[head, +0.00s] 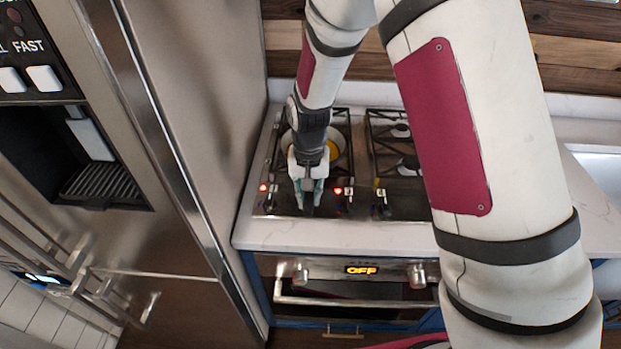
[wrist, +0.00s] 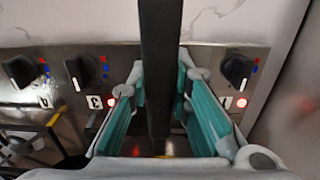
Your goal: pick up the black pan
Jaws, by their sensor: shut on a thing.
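My gripper (head: 307,194) is over the front of the stove, pointing down. Its teal-padded fingers stand on both sides of a long black handle (wrist: 161,40), which fills the gap between them in the wrist view. It is shut on this handle, which I take to be the black pan's. Behind the gripper in the head view, a round pan (head: 342,160) on the left burners shows part of a pale inside with something yellow in it. My wrist hides most of the pan, and I cannot tell if it is touching the grate.
The gas stove (head: 414,207) has burner grates (head: 385,130) at the right and knobs (wrist: 88,70) along its front, two with red lights. A steel fridge (head: 200,120) stands close at the left. The white counter (head: 350,236) in front is clear. The oven display (head: 361,270) reads OFF.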

